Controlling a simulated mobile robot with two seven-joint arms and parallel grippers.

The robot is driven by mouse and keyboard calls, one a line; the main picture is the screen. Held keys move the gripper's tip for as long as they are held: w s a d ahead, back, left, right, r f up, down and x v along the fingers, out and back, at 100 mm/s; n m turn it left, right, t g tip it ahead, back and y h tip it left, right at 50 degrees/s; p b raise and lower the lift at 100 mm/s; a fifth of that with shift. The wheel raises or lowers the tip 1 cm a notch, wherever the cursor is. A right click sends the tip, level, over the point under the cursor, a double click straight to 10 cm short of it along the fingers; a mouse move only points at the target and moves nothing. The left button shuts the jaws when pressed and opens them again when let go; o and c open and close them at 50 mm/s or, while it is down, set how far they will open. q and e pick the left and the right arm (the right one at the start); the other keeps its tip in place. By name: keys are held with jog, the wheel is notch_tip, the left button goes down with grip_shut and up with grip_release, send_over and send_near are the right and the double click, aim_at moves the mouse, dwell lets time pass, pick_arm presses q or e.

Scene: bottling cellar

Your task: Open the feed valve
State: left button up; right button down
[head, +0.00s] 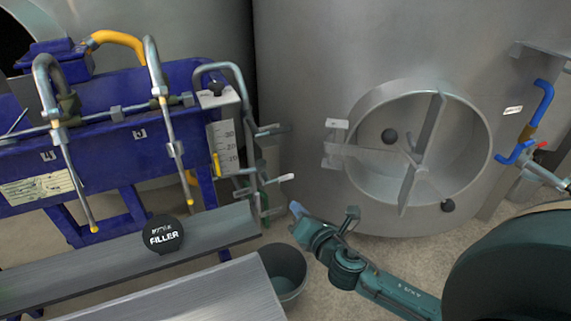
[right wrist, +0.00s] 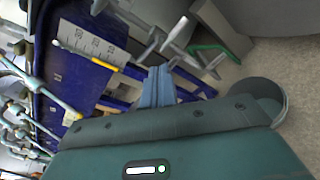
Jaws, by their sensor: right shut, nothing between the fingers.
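Beside the blue filler (head: 130,150), metal pipework with lever handles (head: 262,182) hangs in front of the tank; a green handle or hose shows low on it. I cannot tell for certain which part is the feed valve. The pipework also shows at the top of the right wrist view (right wrist: 172,38), with a curved green handle (right wrist: 212,50) to its right. My right gripper (head: 297,210) is shut and empty, below and right of the pipework and apart from it. Its fingers (right wrist: 158,82) point at the pipework in the right wrist view. My left gripper is out of view.
A grey bucket (head: 286,272) stands on the floor just below my right gripper. A large steel tank (head: 310,60) with a round hatch (head: 480,150) fills the right. A level scale (head: 224,145) stands by the filler. A grey bench (head: 80,250) carries a black FILLER sign (head: 163,236).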

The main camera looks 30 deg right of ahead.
pick_arm(q)
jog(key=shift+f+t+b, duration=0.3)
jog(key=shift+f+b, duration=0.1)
jog(key=shift+b, duration=0.4)
pick_arm(e)
jog(key=w+d+r+n+t, duration=0.2)
jog(key=w+d+r+n, duration=0.1)
jog(key=n, duration=0.4)
jog(key=shift+w+d+r+n+t, duration=0.2)
jog(key=shift+w+r+n+t, duration=0.1)
jog(key=shift+w+r+n, duration=0.25)
jog(key=shift+w+f, duration=0.1)
jog(key=shift+w, duration=0.1)
pick_arm(q)
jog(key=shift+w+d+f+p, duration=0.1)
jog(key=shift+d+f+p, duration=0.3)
jog(key=shift+p, duration=0.4)
pick_arm(e)
jog(key=w+r, duration=0.4)
jog(key=w, duration=0.6)
jog(key=shift+w+d+r, duration=0.15)
jog(key=shift+w+d, duration=0.15)
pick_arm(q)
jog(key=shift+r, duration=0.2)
pick_arm(e)
jog(key=shift+d, duration=0.1)
